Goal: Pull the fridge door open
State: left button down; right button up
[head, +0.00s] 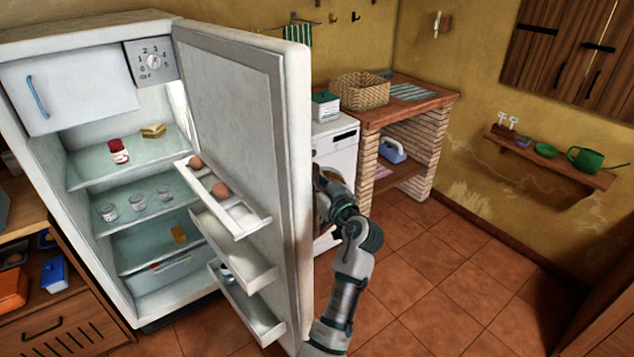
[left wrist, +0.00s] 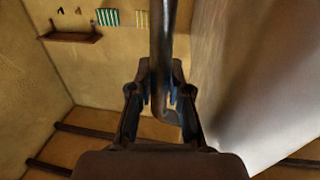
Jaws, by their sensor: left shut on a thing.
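The white fridge (head: 60,165) stands at the left in the head view. Its door (head: 245,90) is swung wide open, showing the inside and the door shelves. My arm comes up from the bottom to the outer side of the door, and its fingers are hidden behind the door edge. In the left wrist view my left gripper (left wrist: 162,98) is shut on the dark bar handle (left wrist: 162,45), which runs upright between the fingers. The pale door face (left wrist: 235,85) fills the right of that view. My right gripper is not in view.
Eggs (head: 220,190) sit on the top door shelf, with jars (head: 138,201) inside the fridge. A white washing machine (head: 338,145) and a brick counter (head: 405,110) with a basket (head: 360,91) stand behind the door. The tiled floor (head: 450,285) at the right is clear.

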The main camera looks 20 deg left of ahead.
pick_arm(q)
jog(key=shift+d+r, duration=0.1)
dwell(0.3)
jog(key=c, duration=1.1)
grip_release()
jog(key=shift+d, duration=0.1)
jog(key=v, duration=1.2)
jog(key=shift+d, duration=0.1)
jog(key=shift+w+f, duration=0.1)
jog(key=shift+f, duration=0.1)
